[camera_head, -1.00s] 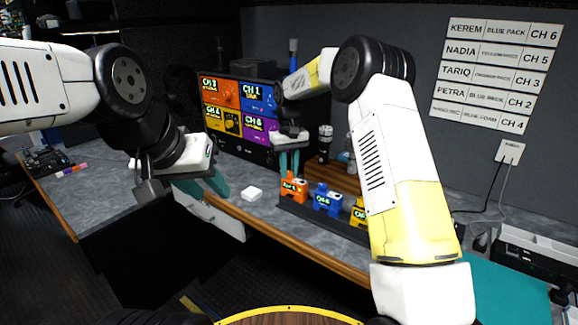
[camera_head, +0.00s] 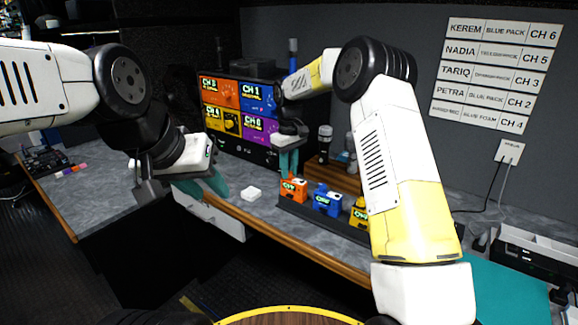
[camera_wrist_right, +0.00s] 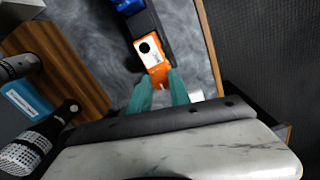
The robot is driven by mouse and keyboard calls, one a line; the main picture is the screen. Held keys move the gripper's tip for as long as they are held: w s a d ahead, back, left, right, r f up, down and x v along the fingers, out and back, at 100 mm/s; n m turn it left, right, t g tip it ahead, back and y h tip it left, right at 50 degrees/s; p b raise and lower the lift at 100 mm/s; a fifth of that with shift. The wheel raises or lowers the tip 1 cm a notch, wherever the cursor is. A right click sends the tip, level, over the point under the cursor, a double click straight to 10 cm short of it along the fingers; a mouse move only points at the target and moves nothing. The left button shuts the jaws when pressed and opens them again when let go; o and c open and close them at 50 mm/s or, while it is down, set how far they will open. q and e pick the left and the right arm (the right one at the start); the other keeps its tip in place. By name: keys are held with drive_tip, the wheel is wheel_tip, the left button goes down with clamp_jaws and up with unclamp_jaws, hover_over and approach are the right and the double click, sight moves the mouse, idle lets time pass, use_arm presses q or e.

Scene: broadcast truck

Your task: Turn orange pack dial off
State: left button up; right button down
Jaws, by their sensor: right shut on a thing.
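The orange pack (camera_head: 293,191) stands at the left end of a dark rail on the desk, its labelled face towards me. It also shows in the right wrist view (camera_wrist_right: 134,8). My right gripper (camera_head: 288,172) points down over it, teal fingertips closed on the small orange dial (camera_head: 289,178) on top. In the right wrist view the fingers (camera_wrist_right: 160,84) meet at the orange end piece and partly hide it. My left gripper (camera_head: 203,188) hangs over the desk's front edge to the left, empty, and its fingers look apart.
A blue pack (camera_head: 327,200) and a yellow pack (camera_head: 359,213) stand right of the orange one on the rail. A screen (camera_head: 240,115) and a wooden riser (camera_head: 335,178) with microphones stand behind.

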drive_tip(key=c, duration=1.2)
unclamp_jaws()
wheel_tip(320, 180, up, 8)
drive_tip(key=shift+f, duration=0.2)
drive_tip(key=shift+r, duration=0.15)
